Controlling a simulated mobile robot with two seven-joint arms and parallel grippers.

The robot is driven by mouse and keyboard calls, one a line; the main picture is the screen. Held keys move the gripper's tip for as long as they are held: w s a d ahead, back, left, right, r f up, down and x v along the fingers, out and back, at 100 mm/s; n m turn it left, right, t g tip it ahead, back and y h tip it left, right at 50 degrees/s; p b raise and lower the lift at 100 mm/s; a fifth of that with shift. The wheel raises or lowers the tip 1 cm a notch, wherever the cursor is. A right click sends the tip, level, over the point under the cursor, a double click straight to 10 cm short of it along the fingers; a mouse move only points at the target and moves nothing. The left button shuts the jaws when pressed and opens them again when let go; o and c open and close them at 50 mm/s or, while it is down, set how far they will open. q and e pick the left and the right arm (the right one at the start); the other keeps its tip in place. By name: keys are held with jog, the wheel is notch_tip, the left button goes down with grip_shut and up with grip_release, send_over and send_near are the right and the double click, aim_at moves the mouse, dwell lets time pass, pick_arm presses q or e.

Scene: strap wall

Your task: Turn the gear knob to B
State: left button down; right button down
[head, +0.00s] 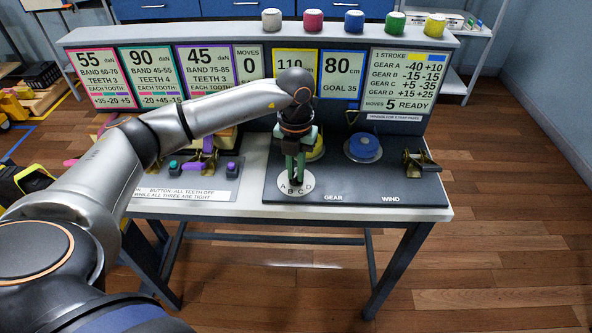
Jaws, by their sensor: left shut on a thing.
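The gear dial (296,194) is a pale round plate with the letters A, B, C and D along its front rim, on the dark panel (425,190) at the right of the bench. My left gripper (296,179) comes down from above onto the middle of this plate. Its green fingers are shut on the gear knob, which is mostly hidden between and behind them. I cannot tell which letter the knob points to. My right gripper is not in view.
A yellow round part (317,146) is partly hidden behind my gripper. The display board (402,80) rises behind, showing "MOVES 5 READY".

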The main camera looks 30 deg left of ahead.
pick_arm(q)
jog(key=shift+m, duration=0.4)
jog(key=c, duration=0.9)
grip_release()
jog(key=shift+r, duration=0.15)
notch_tip(320, 180, up, 12)
jog(key=shift+r, duration=0.15)
